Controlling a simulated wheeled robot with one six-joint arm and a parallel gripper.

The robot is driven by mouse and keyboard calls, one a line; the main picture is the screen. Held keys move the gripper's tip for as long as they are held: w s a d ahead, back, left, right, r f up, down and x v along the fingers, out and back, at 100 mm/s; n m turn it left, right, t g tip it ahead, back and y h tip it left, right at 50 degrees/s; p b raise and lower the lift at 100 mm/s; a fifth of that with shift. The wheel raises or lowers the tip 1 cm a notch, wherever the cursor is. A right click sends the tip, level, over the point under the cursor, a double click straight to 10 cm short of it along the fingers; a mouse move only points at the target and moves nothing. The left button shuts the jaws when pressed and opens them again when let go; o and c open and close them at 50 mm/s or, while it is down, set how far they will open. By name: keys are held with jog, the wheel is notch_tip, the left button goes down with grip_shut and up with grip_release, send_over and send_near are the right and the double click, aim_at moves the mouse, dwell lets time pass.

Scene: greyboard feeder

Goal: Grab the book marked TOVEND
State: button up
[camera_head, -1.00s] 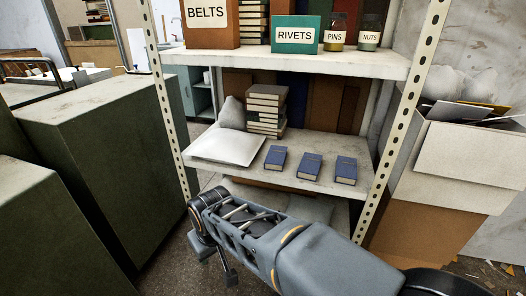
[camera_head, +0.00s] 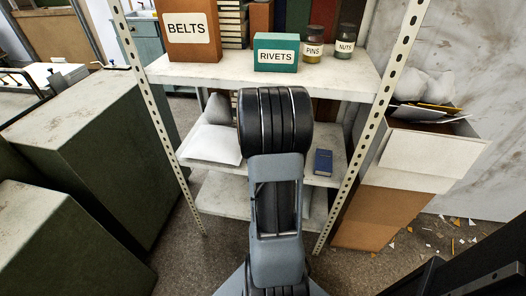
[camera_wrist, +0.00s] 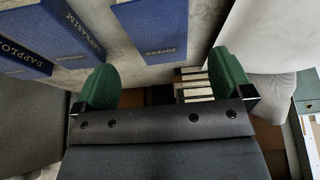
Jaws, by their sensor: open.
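Three blue books lie on the middle shelf. In the wrist view, the one whose small lettering seems to read TOVEND (camera_wrist: 160,28) lies at the top centre, nearest the white pillow. The book marked DAPRASIM (camera_wrist: 65,25) is to its left, and one whose visible lettering starts DAPPLO (camera_wrist: 20,55) is at the far left. My gripper (camera_wrist: 165,80) is open and empty, its green fingers apart, with the TOVEND book just above the gap in the picture. In the head view only the rightmost book (camera_head: 323,162) shows; my arm hides the others and the gripper.
A stack of books (camera_wrist: 193,84) stands beyond the gap between the fingers. A white pillow (camera_head: 212,145) lies on the shelf's left. The upper shelf (camera_head: 200,73) holds BELTS and RIVETS boxes and jars, close by my arm. A white carton (camera_head: 425,150) stands right of the rack.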

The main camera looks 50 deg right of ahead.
jog(key=shift+b+x, duration=0.6)
jog(key=shift+x, duration=2.15)
jog(key=shift+a, duration=0.1)
jog(key=c, duration=1.1)
